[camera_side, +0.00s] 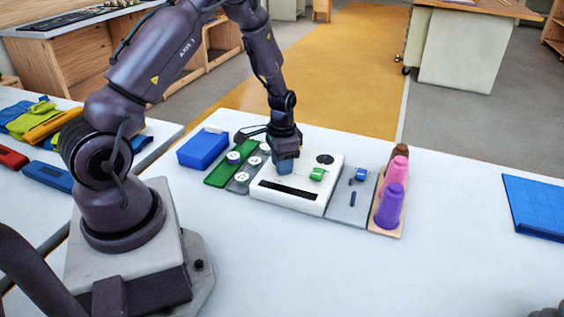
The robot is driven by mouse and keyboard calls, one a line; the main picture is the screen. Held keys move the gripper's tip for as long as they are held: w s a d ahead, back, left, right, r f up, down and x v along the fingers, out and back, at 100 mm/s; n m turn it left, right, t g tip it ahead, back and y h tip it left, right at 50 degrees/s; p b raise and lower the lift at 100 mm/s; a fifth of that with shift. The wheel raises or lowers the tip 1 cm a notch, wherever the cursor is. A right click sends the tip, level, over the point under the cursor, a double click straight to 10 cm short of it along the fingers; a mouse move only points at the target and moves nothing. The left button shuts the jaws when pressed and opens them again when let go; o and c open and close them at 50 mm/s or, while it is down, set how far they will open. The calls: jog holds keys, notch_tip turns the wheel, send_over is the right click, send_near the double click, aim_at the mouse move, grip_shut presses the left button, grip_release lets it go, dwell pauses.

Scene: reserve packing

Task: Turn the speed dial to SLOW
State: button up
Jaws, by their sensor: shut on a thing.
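A white box-shaped machine (294,199) stands on the table with a long dark slot along its front. My gripper (285,168) points down at the far left part of its top and is shut there on what looks like the speed dial. The fingers hide the dial, so its pointer and setting cannot be read. A green knob (317,174) and a black round disc (325,159) sit to the right on the same top, clear of the gripper. No SLOW mark is readable.
Left of the machine are a grey plate with white round pieces (242,177), a green strip (217,178) and a blue box (202,149). Right of it are a grey plate (345,209) with a blue part and a wooden rack with coloured cones (390,205). The front table is clear.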

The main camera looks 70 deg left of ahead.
jog(key=n, duration=0.6)
jog(key=shift+n, duration=0.3)
jog(key=n, duration=0.5)
jog(key=shift+n, duration=0.4)
jog(key=o, duration=0.9)
jog(key=shift+o, duration=0.2)
notch_tip(320, 180, up, 13)
